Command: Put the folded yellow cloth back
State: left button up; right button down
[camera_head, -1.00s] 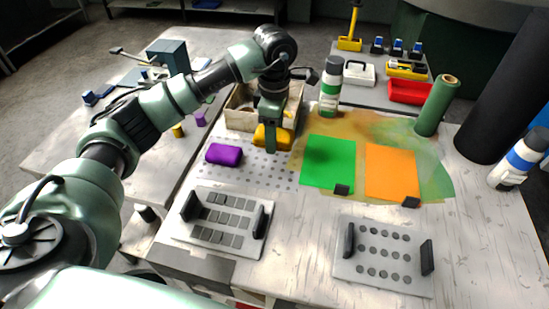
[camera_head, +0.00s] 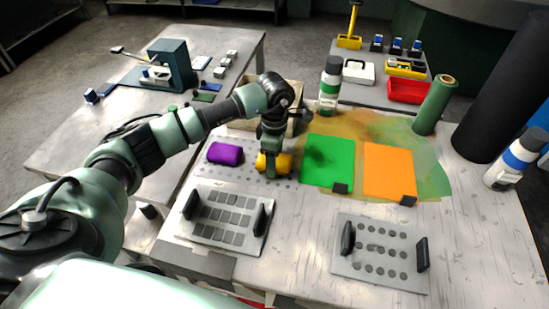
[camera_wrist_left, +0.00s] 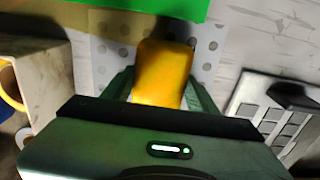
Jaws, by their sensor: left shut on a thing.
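The folded yellow cloth (camera_head: 284,161) is in my left gripper (camera_head: 270,170), over the perforated grey-dotted mat (camera_head: 214,175) and left of the green sheet. In the left wrist view the yellow cloth (camera_wrist_left: 162,75) sits between the two fingers of my left gripper (camera_wrist_left: 160,95), which is shut on it. I cannot tell whether the cloth touches the mat. A folded purple cloth (camera_head: 224,153) lies on the mat to the left. My right gripper is not in view.
A wooden box (camera_head: 285,92) stands behind my gripper. A green sheet (camera_head: 329,162) and orange sheet (camera_head: 388,170) lie to the right. Two plates with black handles, one with squares (camera_head: 184,230) and one with circles (camera_head: 350,266), lie in front. A green-labelled bottle (camera_head: 330,88) stands behind.

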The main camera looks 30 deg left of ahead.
pick_arm(q)
jog(key=shift+f, duration=0.2)
jog(key=o, duration=1.3)
jog(key=shift+r, duration=0.15)
jog(key=shift+r, duration=0.25)
notch_tip(320, 180, up, 12)
jog(key=b, duration=0.2)
jog(key=shift+f+b, duration=0.15)
jog(key=shift+b, duration=0.2)
